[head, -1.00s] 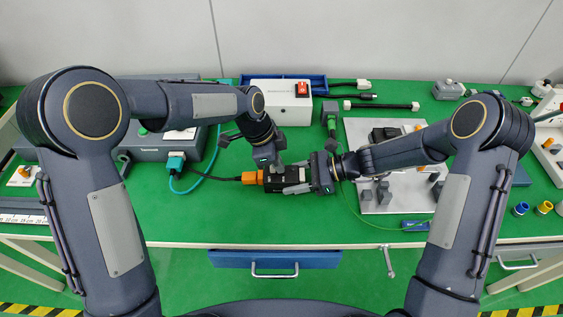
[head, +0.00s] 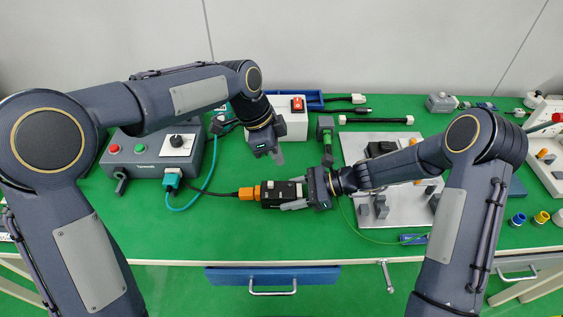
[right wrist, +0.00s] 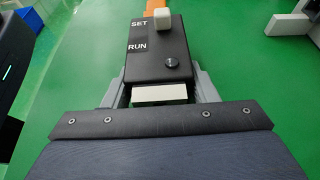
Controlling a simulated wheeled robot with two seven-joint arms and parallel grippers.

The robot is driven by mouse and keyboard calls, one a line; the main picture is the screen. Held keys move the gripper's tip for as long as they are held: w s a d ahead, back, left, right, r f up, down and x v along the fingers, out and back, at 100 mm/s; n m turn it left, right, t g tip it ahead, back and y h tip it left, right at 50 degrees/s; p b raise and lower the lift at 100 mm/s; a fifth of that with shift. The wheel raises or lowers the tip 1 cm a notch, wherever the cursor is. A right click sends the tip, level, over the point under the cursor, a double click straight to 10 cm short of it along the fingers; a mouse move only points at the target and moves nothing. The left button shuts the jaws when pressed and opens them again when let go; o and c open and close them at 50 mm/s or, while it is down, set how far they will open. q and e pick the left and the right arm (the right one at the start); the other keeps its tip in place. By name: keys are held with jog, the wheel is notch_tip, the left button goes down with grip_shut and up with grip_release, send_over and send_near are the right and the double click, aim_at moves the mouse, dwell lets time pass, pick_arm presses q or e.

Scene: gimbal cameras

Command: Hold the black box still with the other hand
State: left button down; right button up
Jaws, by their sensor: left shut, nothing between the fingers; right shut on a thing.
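The black box (head: 280,194) lies on the green bench in the middle of the head view, with an orange connector (head: 248,193) and black cable at its left end.
A white box with a red switch (head: 297,103) stands behind my left gripper. A grey control box (head: 150,150) with buttons and a dial is at the left, joined by a teal connector (head: 172,181). A metal plate with blocks (head: 375,213) lies right. The bench front is clear.

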dwell(0.3)
jog(key=o, duration=1.1)
jog(key=shift+o, duration=0.2)
jog(key=shift+d, duration=0.1)
